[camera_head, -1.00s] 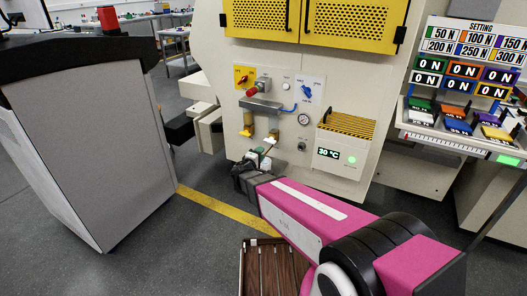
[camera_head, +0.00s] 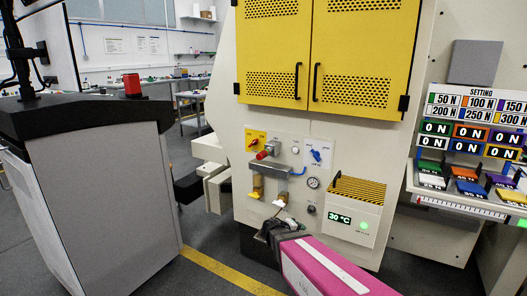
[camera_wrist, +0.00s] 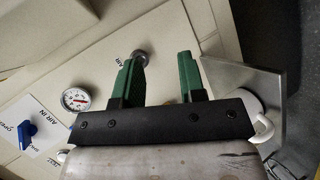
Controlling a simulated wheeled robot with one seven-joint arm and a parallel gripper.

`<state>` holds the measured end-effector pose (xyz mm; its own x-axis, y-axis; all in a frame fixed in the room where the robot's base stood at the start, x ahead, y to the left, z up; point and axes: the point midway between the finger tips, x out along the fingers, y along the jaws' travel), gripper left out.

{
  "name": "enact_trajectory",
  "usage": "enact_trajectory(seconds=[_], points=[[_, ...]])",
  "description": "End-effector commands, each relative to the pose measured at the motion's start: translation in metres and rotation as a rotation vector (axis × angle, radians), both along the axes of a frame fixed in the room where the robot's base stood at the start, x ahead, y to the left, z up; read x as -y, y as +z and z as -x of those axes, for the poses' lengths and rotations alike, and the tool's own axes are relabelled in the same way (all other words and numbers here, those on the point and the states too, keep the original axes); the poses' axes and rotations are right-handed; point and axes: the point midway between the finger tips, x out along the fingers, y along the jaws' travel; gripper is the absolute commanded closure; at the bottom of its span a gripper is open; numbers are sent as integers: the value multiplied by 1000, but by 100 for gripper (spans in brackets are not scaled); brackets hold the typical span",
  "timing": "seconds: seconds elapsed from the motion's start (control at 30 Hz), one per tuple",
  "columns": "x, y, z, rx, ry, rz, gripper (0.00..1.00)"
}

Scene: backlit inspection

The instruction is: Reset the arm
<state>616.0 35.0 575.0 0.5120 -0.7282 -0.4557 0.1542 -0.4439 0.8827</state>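My gripper (camera_wrist: 162,78) shows in the wrist view with its two green fingers well apart and nothing between them. The left finger overlaps the edge of a round metal fitting (camera_wrist: 141,56); I cannot tell if they touch.
The machine has yellow doors (camera_head: 318,55), a red knob, a blue valve (camera_head: 316,155), a pressure gauge (camera_head: 313,183) and a striped box (camera_head: 352,205). A grey cabinet (camera_head: 100,190) stands left. A rack of coloured blocks (camera_head: 468,187) is right. Floor shows between cabinet and machine.

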Motion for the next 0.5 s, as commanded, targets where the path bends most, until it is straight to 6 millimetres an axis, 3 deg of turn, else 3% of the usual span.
enact_trajectory(seconds=[0.03,0.2,0.5], points=[[15,-1,15,-34,-56,-63,63],[43,-12,56,-157,-213,-298,63],[49,-13,118,-329,-390,-754,63]])
